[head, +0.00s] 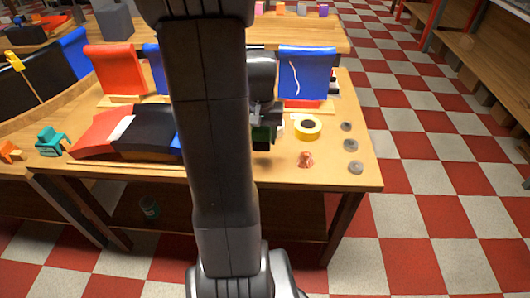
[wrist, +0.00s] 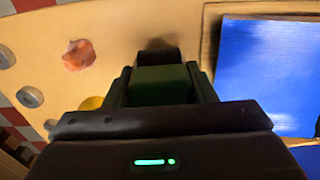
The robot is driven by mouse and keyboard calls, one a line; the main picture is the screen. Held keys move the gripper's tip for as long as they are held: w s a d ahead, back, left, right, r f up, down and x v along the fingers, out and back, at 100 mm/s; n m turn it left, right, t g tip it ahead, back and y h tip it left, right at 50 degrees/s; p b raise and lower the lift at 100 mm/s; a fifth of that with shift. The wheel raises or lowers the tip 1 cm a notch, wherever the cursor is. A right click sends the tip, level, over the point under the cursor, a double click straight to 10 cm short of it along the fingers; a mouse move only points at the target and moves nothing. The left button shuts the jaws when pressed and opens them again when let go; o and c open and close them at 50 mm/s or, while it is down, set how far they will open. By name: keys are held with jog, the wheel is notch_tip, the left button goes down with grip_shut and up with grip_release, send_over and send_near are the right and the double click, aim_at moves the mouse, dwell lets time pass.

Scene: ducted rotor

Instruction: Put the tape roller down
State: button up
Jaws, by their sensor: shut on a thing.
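My gripper (head: 267,128) is over the front part of the wooden table (head: 366,180), partly hidden behind my arm in the head view. It is shut on a dark green block-like thing (head: 261,138), which I take to be the tape roller. In the wrist view the tape roller (wrist: 160,84) sits between the two fingers, with a dark end pointing away from the wrist. A small shadow lies on the table close beyond that end. I cannot tell whether it touches the table.
A blue panel (head: 306,72) stands behind. A black and red curved piece (head: 150,132) lies left. Bare tabletop shows between the small things.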

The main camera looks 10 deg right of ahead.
aim_at(262, 148)
jog(key=shift+f, duration=2.55)
jog(key=shift+f+b, duration=0.1)
jog(key=shift+b, duration=0.25)
jog(key=o, duration=1)
notch_tip(262, 148, up, 12)
jog(key=shift+r+p, duration=0.15)
jog(key=shift+p, duration=0.75)
